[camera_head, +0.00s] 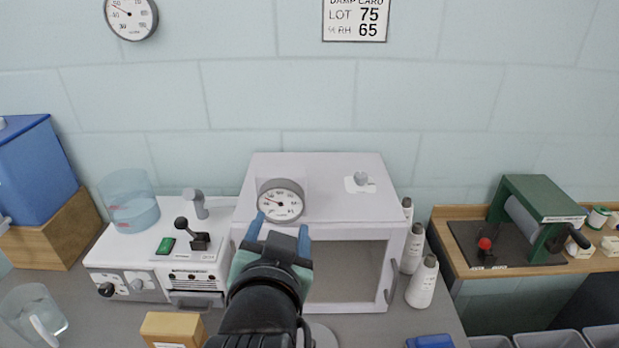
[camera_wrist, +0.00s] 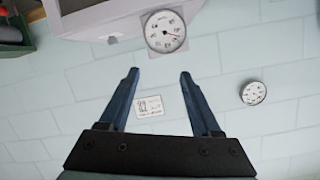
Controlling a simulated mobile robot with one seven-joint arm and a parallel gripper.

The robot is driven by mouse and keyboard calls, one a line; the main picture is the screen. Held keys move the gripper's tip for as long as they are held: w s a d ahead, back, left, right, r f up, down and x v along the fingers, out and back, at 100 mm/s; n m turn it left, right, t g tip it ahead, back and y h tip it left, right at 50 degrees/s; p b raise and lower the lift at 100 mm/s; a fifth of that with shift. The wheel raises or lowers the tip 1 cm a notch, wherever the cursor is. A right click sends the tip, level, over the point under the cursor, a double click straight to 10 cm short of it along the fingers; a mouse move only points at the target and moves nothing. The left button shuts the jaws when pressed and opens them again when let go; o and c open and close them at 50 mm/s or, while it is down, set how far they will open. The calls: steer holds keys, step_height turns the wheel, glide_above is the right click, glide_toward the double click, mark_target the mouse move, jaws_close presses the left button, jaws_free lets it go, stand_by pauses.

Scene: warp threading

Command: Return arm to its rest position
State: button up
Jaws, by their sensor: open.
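My gripper (camera_head: 280,236) is raised in front of the white cabinet (camera_head: 330,211) in the head view. Its two blue fingers are spread apart with nothing between them. In the wrist view my gripper (camera_wrist: 158,80) also shows open and empty, and the wall card (camera_wrist: 150,106) appears beyond the fingers. My black arm comes up from the bottom middle of the head view and hides part of the cabinet front. The round dial (camera_head: 281,201) on the cabinet is just behind the fingertips.
A white control box (camera_head: 125,252) with a lever and a glass jar (camera_head: 128,200) stand left. White bottles (camera_head: 422,282) stand right of the cabinet. A glass jug (camera_head: 33,318), a tan box (camera_head: 172,329) and a blue item (camera_head: 430,341) lie in front. A green winder (camera_head: 535,220) sits right.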

step_height(320, 180, up, 20)
steer(key=s+d+n+t, duration=0.2)
steer(key=s+t, duration=0.1)
steer(key=t, duration=0.4)
steer(key=s+d+r+n+t, duration=0.1)
steer(key=s+d+r+t, duration=0.1)
steer(key=s+r+t, duration=0.3)
steer(key=s+r, duration=0.4)
steer(key=r, duration=0.4)
steer(key=shift+r+n+t, duration=0.3)
steer(key=shift+n, duration=0.1)
